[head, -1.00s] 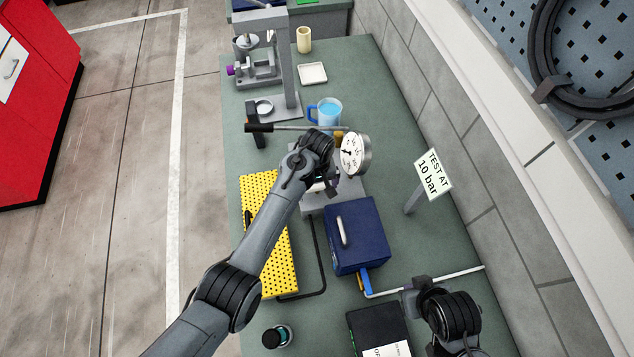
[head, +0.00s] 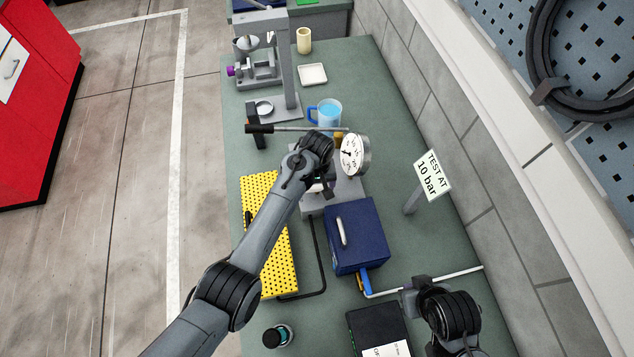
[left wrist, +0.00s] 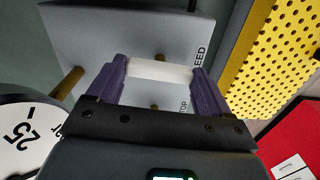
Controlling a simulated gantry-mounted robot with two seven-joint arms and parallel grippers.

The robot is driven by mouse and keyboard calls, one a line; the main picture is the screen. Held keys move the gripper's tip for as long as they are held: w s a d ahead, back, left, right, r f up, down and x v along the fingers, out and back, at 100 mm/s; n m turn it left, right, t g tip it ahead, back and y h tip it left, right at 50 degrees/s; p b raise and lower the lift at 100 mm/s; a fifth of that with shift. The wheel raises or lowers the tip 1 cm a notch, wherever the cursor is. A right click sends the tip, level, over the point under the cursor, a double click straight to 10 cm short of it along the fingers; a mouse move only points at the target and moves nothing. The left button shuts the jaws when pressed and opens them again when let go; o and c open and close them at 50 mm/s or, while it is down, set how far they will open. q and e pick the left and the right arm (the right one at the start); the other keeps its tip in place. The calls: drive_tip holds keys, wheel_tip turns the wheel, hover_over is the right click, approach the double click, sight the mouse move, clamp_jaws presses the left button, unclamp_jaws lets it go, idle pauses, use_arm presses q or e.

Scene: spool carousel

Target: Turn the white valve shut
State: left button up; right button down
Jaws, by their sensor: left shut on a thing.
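The white valve handle (left wrist: 160,72) shows in the left wrist view as a short white bar over a grey plate lettered "EED" and "TOP", the words partly covered. My left gripper (left wrist: 160,75) is shut on it, one purple finger at each end of the bar. In the head view my left gripper (head: 320,187) is at the grey pump base (head: 347,192), just below the round gauge (head: 353,154); my own wrist hides most of the valve there. My right gripper (head: 416,290) is partly seen at the lower right, apart from the valve; its fingers are unclear.
A blue box (head: 357,235) stands close below the pump, and a yellow perforated tray (head: 270,225) lies to its left. A long lever (head: 295,128) reaches across above my left wrist.

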use_arm(q)
drive_tip(key=m+p, duration=0.2)
drive_tip(key=m, duration=0.1)
drive_tip(key=shift+r, duration=0.2)
drive_tip(key=m+p, duration=0.1)
drive_tip(key=m, duration=0.3)
drive_tip(key=shift+f+m, duration=0.1)
drive_tip(key=shift+m, duration=0.2)
drive_tip(key=m, duration=0.5)
drive_tip(key=shift+p, duration=0.35)
drive_tip(key=m, duration=0.4)
drive_tip(key=shift+m, duration=0.3)
drive_tip(key=o, duration=1)
drive_tip(key=shift+c, duration=0.2)
